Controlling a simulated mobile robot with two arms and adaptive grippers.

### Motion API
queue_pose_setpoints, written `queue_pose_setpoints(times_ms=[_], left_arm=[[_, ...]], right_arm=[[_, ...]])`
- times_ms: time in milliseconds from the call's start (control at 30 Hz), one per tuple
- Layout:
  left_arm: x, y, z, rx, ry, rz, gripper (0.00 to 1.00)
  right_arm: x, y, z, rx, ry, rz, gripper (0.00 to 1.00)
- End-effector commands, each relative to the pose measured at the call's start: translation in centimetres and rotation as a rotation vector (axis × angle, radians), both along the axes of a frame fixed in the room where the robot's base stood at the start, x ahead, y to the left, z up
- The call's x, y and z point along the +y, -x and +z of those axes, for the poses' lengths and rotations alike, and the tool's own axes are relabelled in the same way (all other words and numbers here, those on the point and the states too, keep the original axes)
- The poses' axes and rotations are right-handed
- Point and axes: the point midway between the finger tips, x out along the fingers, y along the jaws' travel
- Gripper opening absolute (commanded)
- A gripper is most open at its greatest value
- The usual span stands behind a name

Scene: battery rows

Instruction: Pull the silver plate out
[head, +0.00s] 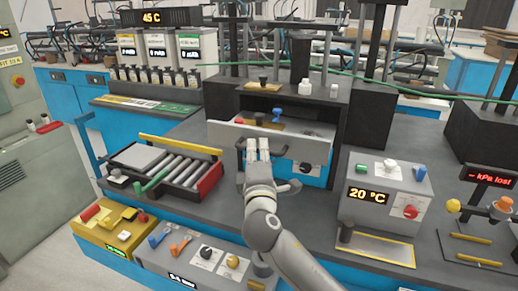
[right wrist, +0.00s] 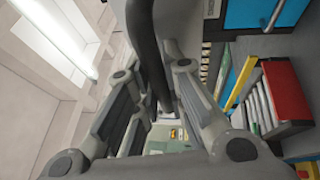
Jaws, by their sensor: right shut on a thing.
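The silver plate (head: 222,132) is a wide, pale grey upright panel across the front of the dark press in the head view. It stands out in front of a recess with small brass-coloured and blue parts behind it. My right gripper (head: 257,146) is at the front of this plate, shut on its dark handle. In the right wrist view a dark curved bar (right wrist: 143,38) runs between the fingers of my right gripper (right wrist: 160,105). The fingers hide part of the plate's front. My left gripper is not in view.
A roller tray (head: 178,172) with a yellow rail and red end stands left of the plate. A grey 20 °C box (head: 385,195) stands at the right. Control boxes (head: 198,262) line the front. A green cable (head: 400,88) crosses behind.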

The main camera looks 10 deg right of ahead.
Motion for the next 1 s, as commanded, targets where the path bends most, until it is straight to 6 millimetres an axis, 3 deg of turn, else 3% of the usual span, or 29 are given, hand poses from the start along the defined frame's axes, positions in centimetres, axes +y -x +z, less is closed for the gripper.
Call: queue_pose_setpoints(times_ms=[100, 133, 200, 567, 767, 1000], left_arm=[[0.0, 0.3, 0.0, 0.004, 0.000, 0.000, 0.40], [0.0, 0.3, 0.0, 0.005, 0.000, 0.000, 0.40], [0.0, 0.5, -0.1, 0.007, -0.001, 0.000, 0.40], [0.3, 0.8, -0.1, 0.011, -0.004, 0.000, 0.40], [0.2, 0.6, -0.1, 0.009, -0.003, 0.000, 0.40], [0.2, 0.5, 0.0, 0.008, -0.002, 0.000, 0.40]], right_arm=[[0.0, 0.0, -0.2, 0.004, 0.000, 0.000, 0.00], [0.0, 0.0, -0.2, 0.004, 0.000, 0.000, 0.14], [0.0, 0.0, -0.2, 0.003, 0.000, 0.000, 0.21], [0.1, 0.3, -0.2, 0.002, 0.000, 0.001, 0.21], [0.6, 3.0, -0.7, 0.003, -0.002, 0.002, 0.21], [1.6, 8.0, -1.6, 0.005, -0.002, 0.002, 0.21]])
